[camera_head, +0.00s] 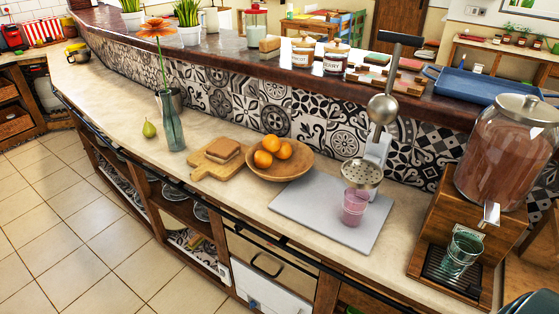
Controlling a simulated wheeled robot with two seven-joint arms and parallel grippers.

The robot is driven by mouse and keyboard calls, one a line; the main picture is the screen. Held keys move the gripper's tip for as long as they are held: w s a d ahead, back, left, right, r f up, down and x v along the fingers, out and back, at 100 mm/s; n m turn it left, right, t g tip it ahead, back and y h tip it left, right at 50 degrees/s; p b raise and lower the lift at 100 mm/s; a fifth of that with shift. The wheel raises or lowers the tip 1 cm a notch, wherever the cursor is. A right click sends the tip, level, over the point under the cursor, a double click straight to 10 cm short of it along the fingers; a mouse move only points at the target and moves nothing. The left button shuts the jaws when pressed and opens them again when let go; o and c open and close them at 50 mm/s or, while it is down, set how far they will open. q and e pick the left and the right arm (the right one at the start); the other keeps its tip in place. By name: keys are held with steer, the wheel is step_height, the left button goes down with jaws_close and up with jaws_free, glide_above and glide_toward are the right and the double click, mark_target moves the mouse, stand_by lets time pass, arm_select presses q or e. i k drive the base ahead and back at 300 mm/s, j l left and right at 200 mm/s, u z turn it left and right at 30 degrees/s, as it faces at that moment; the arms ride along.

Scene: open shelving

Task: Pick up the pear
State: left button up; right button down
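A green pear (150,130) stands upright on the pale counter (235,125), near its front edge. It is just left of a teal glass vase (174,130) holding an orange flower, with a small gap between them. The pear is fully visible. Neither of my grippers shows in the head view.
Right of the vase are a wooden board with bread (222,150), a wooden bowl (290,170) of oranges, a grey mat (290,205) with a pink glass (354,207), and a drink dispenser (510,150). A raised, tiled ledge runs behind. Counter left of the pear is clear.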

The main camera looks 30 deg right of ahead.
mark_target(149, 131)
steer(key=i+j+z, duration=0.1)
steer(key=z, duration=0.3)
steer(key=i+j+z, duration=0.15)
steer(key=z, duration=0.25)
steer(key=i+j+z, duration=0.15)
steer(key=j, duration=0.2)
steer(key=i+j+z, duration=0.15)
steer(key=j, duration=0.2)
steer(key=i+j+z, duration=0.2)
steer(key=j, duration=0.2)
steer(key=i+j, duration=0.15)
steer(key=j, duration=0.25)
steer(key=i+j, duration=0.15)
steer(key=j, duration=0.25)
steer(key=i+j, duration=0.15)
steer(key=j, duration=0.25)
steer(key=i+j, duration=0.15)
steer(key=j, duration=0.25)
steer(key=z, duration=0.05)
